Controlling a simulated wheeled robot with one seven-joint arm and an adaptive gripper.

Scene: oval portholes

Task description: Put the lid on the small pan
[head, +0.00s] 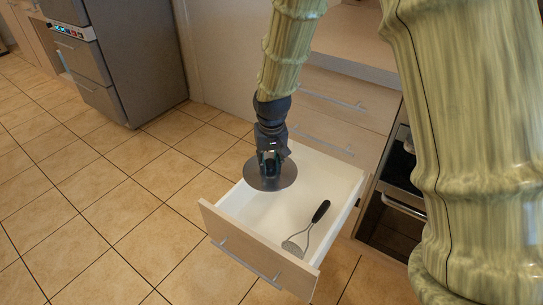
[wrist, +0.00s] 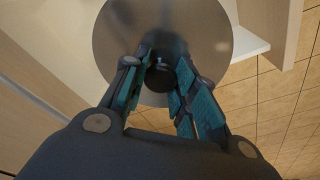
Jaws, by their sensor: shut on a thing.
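The lid (head: 272,183) is a round, flat, grey metal disc, held level above the far left part of the open drawer in the head view. It fills the upper middle of the wrist view (wrist: 208,28). My gripper (head: 268,160) points down over the lid's centre. Its teal-padded fingers (wrist: 159,78) are shut on the lid's dark knob, which shows between them in the wrist view. The small pan is not seen in either view.
The open white drawer (head: 259,254) juts out from the cabinet below the lid. A black-handled metal utensil (head: 308,231) lies in it. A grey appliance (head: 128,65) stands at the back left, and an oven (head: 402,180) at the right. The tiled floor at left is clear.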

